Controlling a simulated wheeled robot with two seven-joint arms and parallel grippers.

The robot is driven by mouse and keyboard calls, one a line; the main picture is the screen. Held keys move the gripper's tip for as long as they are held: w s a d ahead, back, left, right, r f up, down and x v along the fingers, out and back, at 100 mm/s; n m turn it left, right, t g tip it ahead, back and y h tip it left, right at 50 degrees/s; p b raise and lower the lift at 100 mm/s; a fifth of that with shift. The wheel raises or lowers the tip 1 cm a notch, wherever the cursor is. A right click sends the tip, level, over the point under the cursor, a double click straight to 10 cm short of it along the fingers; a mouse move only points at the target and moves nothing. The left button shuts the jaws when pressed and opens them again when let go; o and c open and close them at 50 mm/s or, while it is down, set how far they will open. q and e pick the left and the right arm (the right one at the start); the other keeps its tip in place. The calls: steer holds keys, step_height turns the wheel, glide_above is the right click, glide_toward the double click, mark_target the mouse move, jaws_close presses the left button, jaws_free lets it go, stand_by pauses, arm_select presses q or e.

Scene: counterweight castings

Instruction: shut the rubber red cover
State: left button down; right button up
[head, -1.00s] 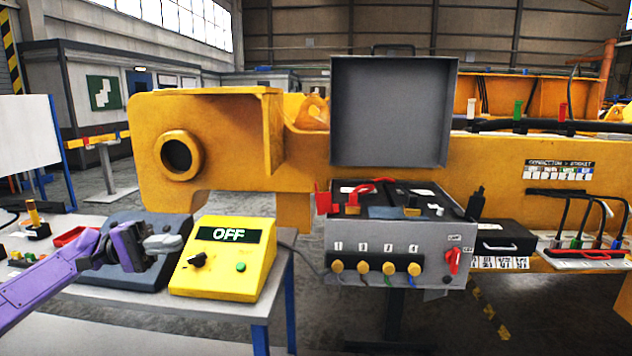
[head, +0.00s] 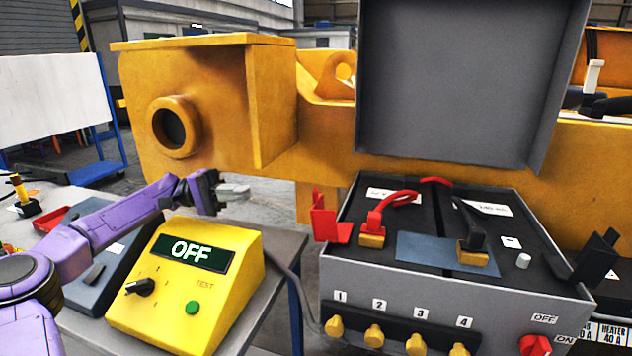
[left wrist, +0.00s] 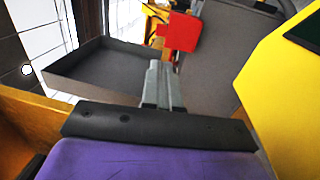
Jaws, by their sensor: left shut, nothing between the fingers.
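The red rubber cover (head: 326,222) stands open at the left edge of the grey box (head: 440,312), with one flap upright and one part lying flat. It also shows just beyond my fingertips in the left wrist view (left wrist: 180,32). My left gripper (head: 236,190) is shut and empty, behind the yellow OFF unit and to the left of the cover, apart from it in the head view. Its grey fingers (left wrist: 160,84) point towards the cover in the left wrist view. My right gripper is in neither current view.
The grey box's large lid (head: 455,85) stands open behind it. A red-booted clamp (head: 374,222) and a black clamp (head: 472,240) sit inside; a black cover (head: 594,260) stands open at right. The yellow OFF unit (head: 185,285) is on the table at left.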

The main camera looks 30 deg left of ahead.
arm_select(q)
steer(key=shift+w+d+r, duration=0.15)
steer(key=shift+w+d, duration=0.05)
steer(key=shift+d, duration=0.1)
steer(key=p, duration=0.4)
glide_toward(314, 193)
steer(key=x, duration=0.2)
steer(key=w+x, duration=0.1)
steer(key=x, duration=0.2)
steer(key=shift+w+d, duration=0.1)
steer(key=shift+w+d+f, duration=0.1)
steer(key=shift+d+f, duration=0.1)
steer(key=shift+d, duration=0.25)
